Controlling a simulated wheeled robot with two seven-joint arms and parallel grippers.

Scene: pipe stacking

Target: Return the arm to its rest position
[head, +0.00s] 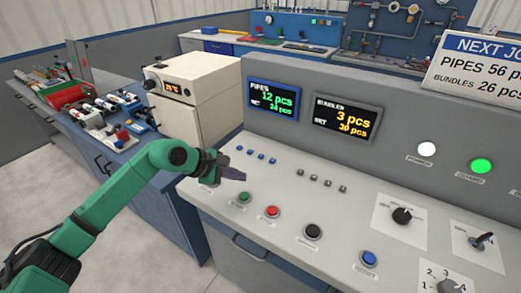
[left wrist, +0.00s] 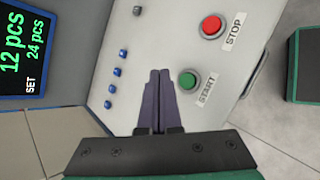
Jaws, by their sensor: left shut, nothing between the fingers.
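My left arm comes in from the left in the head view, and its gripper (head: 233,174) is over the left part of the grey control panel (head: 330,212). The dark fingers are shut with nothing between them. In the left wrist view the closed fingers (left wrist: 158,75) point at the panel beside the green START button (left wrist: 188,80). The red STOP button (left wrist: 211,25) is farther up in that view. In the head view the green button (head: 243,197) and red button (head: 272,211) lie just below the fingertips. My right gripper is out of view.
The pipes display (head: 273,100) reads 12 of 24, and the bundles display (head: 347,118) reads 3 of 30. A beige oven-like box (head: 195,97) stands left of the panel. A blue bench (head: 150,175) with tools is at left. Open floor (head: 40,185) shows at far left.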

